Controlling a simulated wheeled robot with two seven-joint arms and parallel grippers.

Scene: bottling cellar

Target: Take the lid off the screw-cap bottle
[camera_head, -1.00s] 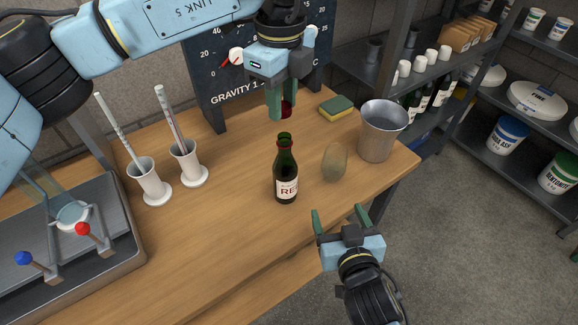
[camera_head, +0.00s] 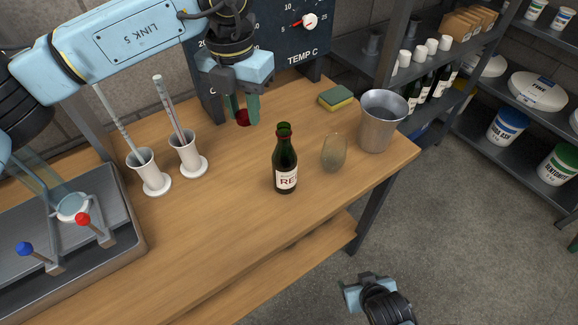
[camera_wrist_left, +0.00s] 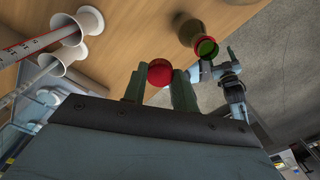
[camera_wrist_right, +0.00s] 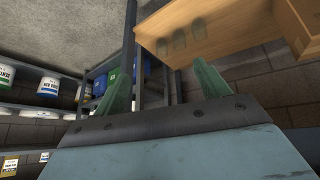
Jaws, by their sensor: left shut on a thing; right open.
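The screw-cap bottle (camera_head: 285,163) is dark green with a pale label and stands upright on the wooden bench; its mouth is bare. Its open mouth also shows in the left wrist view (camera_wrist_left: 207,47). My left gripper (camera_head: 242,112) is shut on the red lid (camera_head: 243,118), behind and left of the bottle, apart from it. The lid shows clearly between the fingers in the left wrist view (camera_wrist_left: 160,72). My right gripper (camera_wrist_right: 166,85) is open and empty; in the head view only its wrist part shows, low right, off the bench's front edge.
A glass (camera_head: 334,152) and a metal bucket (camera_head: 382,121) stand right of the bottle. A sponge (camera_head: 336,97) lies behind them. Two white holders (camera_head: 153,182) with thermometer-like rods stand left. The bench (camera_head: 225,220) is clear in front of the bottle.

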